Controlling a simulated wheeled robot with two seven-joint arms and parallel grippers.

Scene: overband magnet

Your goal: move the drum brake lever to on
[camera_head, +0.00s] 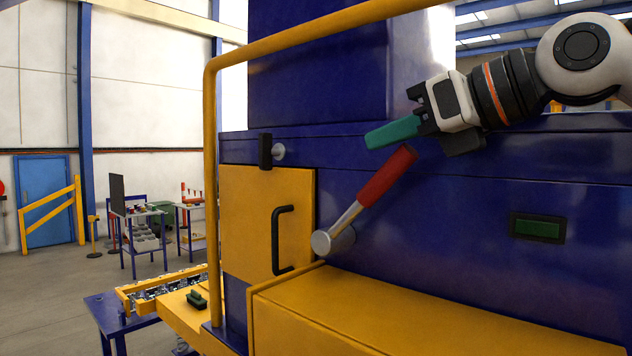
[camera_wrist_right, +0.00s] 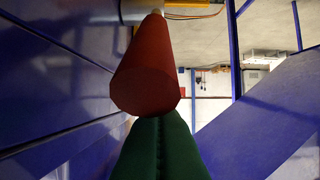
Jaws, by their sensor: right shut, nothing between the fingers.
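The drum brake lever has a red grip (camera_head: 386,175) on a metal rod that rises up and to the right from a round pivot (camera_head: 322,242) on the blue machine. My right gripper (camera_head: 369,140), with green fingers, is shut and empty just above and left of the grip's top end. In the right wrist view the red grip (camera_wrist_right: 147,70) lies just beyond the tips of the green fingers (camera_wrist_right: 158,124). I cannot tell whether they touch. My left gripper is not in view. No on or off marking is readable.
A yellow rail (camera_head: 210,190) runs up and over in front of the machine. A yellow door (camera_head: 262,220) with a black handle is left of the lever. A yellow cover (camera_head: 400,310) juts out below. A green indicator (camera_head: 537,228) sits at right.

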